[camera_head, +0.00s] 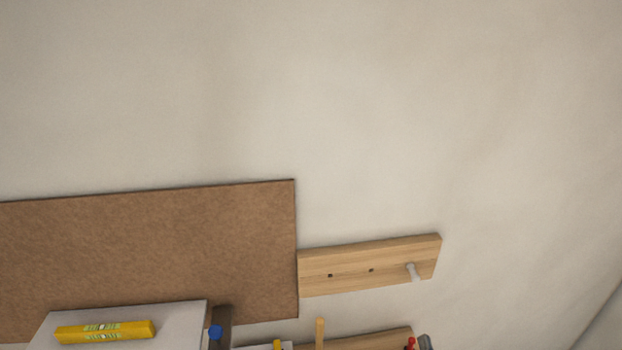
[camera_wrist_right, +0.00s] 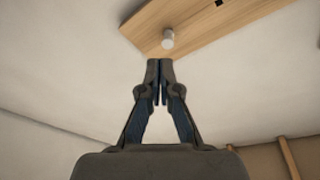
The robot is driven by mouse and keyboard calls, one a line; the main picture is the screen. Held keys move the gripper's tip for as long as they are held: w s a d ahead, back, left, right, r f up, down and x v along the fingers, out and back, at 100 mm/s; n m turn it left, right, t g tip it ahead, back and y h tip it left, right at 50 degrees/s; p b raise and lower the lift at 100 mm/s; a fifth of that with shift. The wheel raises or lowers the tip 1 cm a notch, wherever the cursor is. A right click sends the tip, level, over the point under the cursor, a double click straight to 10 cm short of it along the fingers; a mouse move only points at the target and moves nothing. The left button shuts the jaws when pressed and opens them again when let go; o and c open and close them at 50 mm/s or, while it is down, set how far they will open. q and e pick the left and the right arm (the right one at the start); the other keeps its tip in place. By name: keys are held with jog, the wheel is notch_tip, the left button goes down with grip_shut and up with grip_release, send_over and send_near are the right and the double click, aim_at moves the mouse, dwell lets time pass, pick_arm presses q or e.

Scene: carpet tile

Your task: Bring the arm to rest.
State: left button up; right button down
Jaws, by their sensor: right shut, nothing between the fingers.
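My right gripper (camera_wrist_right: 160,66) is in the right wrist view, its two dark fingers brought together at the tips with nothing between them. The tips appear just below a pale round peg (camera_wrist_right: 168,39) on a wooden board; I cannot tell how far apart they are in depth. In the head view, a small dark grey piece (camera_head: 425,342) at the bottom edge seems to be the tip of this gripper; the rest is out of frame. My left gripper is in neither view.
The wooden board (camera_head: 350,264) on the pale wall has dark holes and one peg (camera_head: 412,271). A brown panel (camera_head: 150,255) is left of it. A yellow box (camera_head: 105,331) lies on a light surface (camera_head: 190,318). Several small items line the bottom edge. The upper wall is bare.

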jog(key=s+a+f+n+g+y, duration=0.1)
jog(key=s+a+f+n+g, duration=0.15)
jog(key=f, duration=0.25)
jog(key=s+a+f+n+g, duration=0.1)
jog(key=a+f+g, duration=0.15)
jog(key=f, duration=0.25)
jog(key=s+a+f+n+g, duration=0.3)
jog(key=s+f+g, duration=0.3)
jog(key=s+f, duration=0.3)
jog(key=s+a+f+n+g, duration=0.4)
jog(key=s+f+g, duration=0.15)
jog(key=s, duration=0.55)
notch_tip(320, 180, down, 29)
jog(key=s+b, duration=0.2)
jog(key=b, duration=0.1)
jog(key=s+d+f+g, duration=0.1)
jog(key=s+d+f, duration=0.1)
jog(key=s+f, duration=0.6)
jog(key=s+d+f+g+b, duration=0.1)
jog(key=s+f, duration=0.7)
jog(key=s, duration=0.1)
jog(key=shift+d+f+y, duration=0.25)
jog(key=shift+d+y, duration=0.05)
jog(key=shift+d, duration=0.05)
jog(key=shift+s, duration=0.1)
